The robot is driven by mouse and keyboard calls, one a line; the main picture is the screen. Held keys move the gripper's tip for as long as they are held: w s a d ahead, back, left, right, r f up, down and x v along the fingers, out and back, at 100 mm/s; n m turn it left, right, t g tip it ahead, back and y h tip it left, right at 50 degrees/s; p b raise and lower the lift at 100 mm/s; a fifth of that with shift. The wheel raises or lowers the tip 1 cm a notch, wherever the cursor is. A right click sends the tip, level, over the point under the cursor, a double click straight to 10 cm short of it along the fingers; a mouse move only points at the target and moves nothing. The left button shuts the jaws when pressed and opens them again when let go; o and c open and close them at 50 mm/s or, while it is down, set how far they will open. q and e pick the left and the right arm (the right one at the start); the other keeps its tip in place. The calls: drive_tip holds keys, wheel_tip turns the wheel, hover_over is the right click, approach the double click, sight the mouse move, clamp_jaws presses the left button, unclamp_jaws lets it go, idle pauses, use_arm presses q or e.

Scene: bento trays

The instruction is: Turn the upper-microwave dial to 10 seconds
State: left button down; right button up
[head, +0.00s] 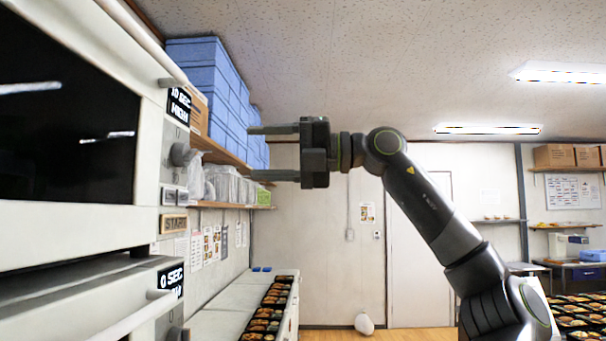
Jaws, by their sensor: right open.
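The upper microwave (150,150) fills the left side, with a dark door window. Its display (179,104) reads "10 SEC" with a second line that looks like "HIGH". Its grey dial (180,154) sits below the display on the narrow control panel, above small buttons and a START button (173,224). My right gripper (256,153) is open and empty. Its two fingers point left toward the dial, apart from it, with a gap between fingertips and dial. My left gripper is not in view.
The lower microwave (130,285) has a display (171,280) reading "0 SEC". Wall shelves (225,152) with blue boxes (215,80) and clear containers (228,185) are behind the fingers. Bento trays (265,322) line a counter (225,318). Open air lies around my right gripper.

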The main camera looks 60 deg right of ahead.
drive_tip(key=b+v, duration=0.1)
drive_tip(key=v, duration=0.5)
drive_tip(key=shift+b, duration=0.3)
